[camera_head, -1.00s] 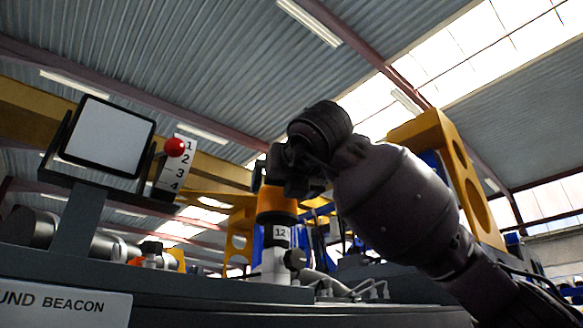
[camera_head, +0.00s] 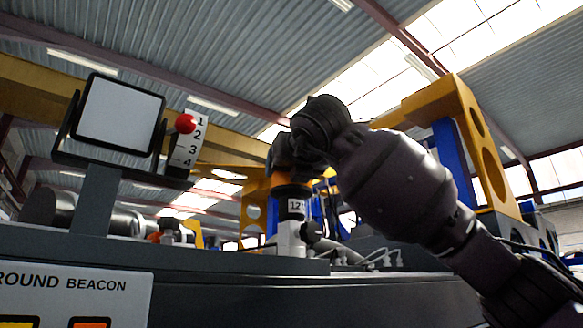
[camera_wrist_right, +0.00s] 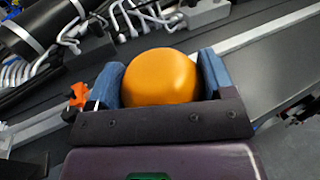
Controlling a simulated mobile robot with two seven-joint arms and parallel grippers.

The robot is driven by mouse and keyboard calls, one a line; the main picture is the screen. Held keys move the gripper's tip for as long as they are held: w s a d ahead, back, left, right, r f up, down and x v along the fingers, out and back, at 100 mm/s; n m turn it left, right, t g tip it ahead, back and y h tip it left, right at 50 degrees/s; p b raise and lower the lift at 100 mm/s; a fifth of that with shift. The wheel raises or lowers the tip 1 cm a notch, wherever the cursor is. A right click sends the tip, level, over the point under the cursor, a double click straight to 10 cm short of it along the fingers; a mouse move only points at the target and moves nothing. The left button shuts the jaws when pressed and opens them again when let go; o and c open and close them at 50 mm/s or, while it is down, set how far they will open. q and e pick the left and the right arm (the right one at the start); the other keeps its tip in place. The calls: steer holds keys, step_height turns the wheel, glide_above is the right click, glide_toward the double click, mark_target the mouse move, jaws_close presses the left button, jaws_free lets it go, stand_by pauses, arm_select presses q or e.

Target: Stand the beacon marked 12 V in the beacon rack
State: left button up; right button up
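The beacon marked 12 (camera_head: 296,206) stands upright on a pale grey mount at the machine's edge in the head view. Its label reads 12; any V is not legible. My right gripper (camera_head: 290,165) comes down over its top from the right and hides most of the orange dome. In the right wrist view the orange dome (camera_wrist_right: 160,77) sits between the two blue-padded fingers of the right gripper (camera_wrist_right: 160,85), which appear to touch it on both sides. My left gripper is not in view. I cannot make out a beacon rack.
A sign reading ROUND BEACON (camera_head: 75,285) is at the lower left. Above it are a white-faced screen (camera_head: 118,112) and a red-knobbed lever (camera_head: 185,123) by a 1–4 scale. A dark knob (camera_head: 311,232) and pale pipes (camera_head: 380,257) lie beside the mount. A yellow frame (camera_head: 470,140) stands right.

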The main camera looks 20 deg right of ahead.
steer(key=shift+r, duration=0.1)
steer(key=c, duration=0.5)
steer(key=shift+r+p, duration=0.95)
steer(key=shift+r, duration=0.4)
steer(key=shift+c, duration=0.2)
steer(key=shift+r+p, duration=0.55)
steer(key=shift+r, duration=2.05)
